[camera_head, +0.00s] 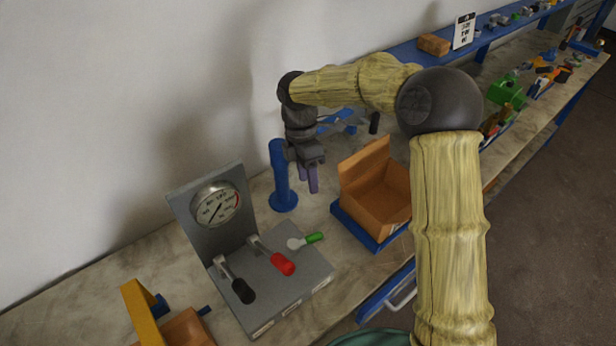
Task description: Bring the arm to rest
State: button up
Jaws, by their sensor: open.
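My arm reaches up from the lower right, bends at a dark elbow and runs left above the bench. Its end points down, with my gripper (311,180) in front of the blue post (283,178). The fingertips are above the bench, left of the orange-brown open box (377,196). I cannot tell whether the gripper touches the post.
A yellow piece (139,312) stands lower left. A blue shelf (405,50) and several tools lie far right. The wall is close behind.

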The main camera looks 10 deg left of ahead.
jog(key=shift+d, duration=0.1)
dwell(0.4)
jog(key=s+d+m+t, duration=0.1)
jog(key=s+d+m, duration=0.3)
jog(key=d+m, duration=0.4)
jog(key=s+d+m+t+y, duration=0.1)
jog(key=s+d+m+t, duration=0.1)
jog(key=s+d+m, duration=0.3)
jog(key=s+d+m+t, duration=0.2)
jog(key=s+d+m, duration=0.3)
jog(key=d+m, duration=0.7)
jog(key=shift+d+y, duration=0.35)
jog(key=shift+y, duration=0.05)
jog(key=shift+w, duration=0.1)
jog(key=shift+c, duration=1)
jog(key=shift+a, duration=0.1)
